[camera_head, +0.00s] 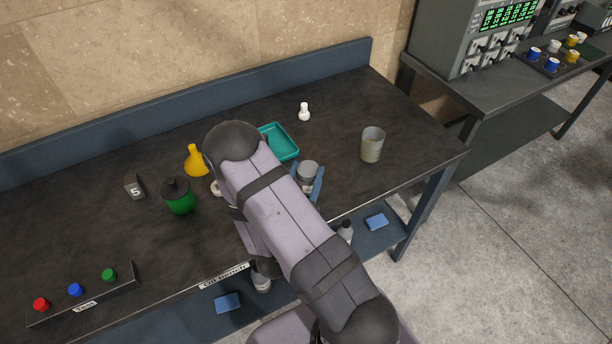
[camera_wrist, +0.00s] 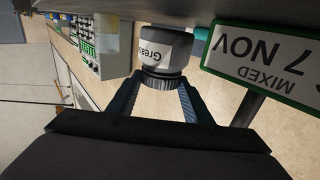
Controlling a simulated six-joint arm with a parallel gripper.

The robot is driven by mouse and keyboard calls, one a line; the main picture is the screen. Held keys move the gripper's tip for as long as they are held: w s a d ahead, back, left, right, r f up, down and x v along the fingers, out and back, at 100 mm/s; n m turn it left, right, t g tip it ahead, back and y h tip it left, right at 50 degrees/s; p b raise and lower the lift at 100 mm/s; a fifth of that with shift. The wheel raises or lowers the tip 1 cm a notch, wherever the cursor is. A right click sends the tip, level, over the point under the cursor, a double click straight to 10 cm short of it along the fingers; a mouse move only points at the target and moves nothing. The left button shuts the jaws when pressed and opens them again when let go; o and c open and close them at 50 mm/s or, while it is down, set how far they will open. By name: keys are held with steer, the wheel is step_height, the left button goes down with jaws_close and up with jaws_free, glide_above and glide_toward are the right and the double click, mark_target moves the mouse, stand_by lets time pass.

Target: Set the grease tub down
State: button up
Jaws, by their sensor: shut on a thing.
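The grease tub (camera_head: 308,170) is a small grey tub with a white label, at the right part of the dark bench (camera_head: 340,108). My gripper (camera_head: 307,182) has its blue fingers on both sides of it. In the wrist view the tub (camera_wrist: 178,45) appears upside down, its label partly reading "Grea", with the fingers (camera_wrist: 163,84) closed around its dark ribbed lid. The tub's base is close to the bench top there; I cannot tell whether it touches. My arm hides part of the bench.
A teal tray (camera_head: 283,147) lies behind the tub, with a beaker (camera_head: 372,148) to the right and a white bottle (camera_head: 304,113) farther back. A yellow flask (camera_head: 195,164) and green can (camera_head: 180,203) stand left. A "MIXED 7 NOV" sign (camera_wrist: 262,66) is close in the wrist view.

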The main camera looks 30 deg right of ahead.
mark_target(305, 183)
steer(key=shift+f, duration=0.55)
steer(key=shift+f, duration=0.15)
steer(key=shift+f, duration=0.1)
steer(key=o, duration=1.3)
steer(key=b+v, duration=0.2)
steer(key=v, duration=0.1)
steer(key=b+v, duration=0.1)
steer(key=v, duration=0.1)
steer(key=shift+s+a+f, duration=0.1)
steer(key=shift+f, duration=0.3)
steer(key=shift+b+v, duration=0.45)
steer(key=shift+v, duration=0.6)
steer(key=shift+o, duration=0.6)
steer(key=shift+r, duration=0.2)
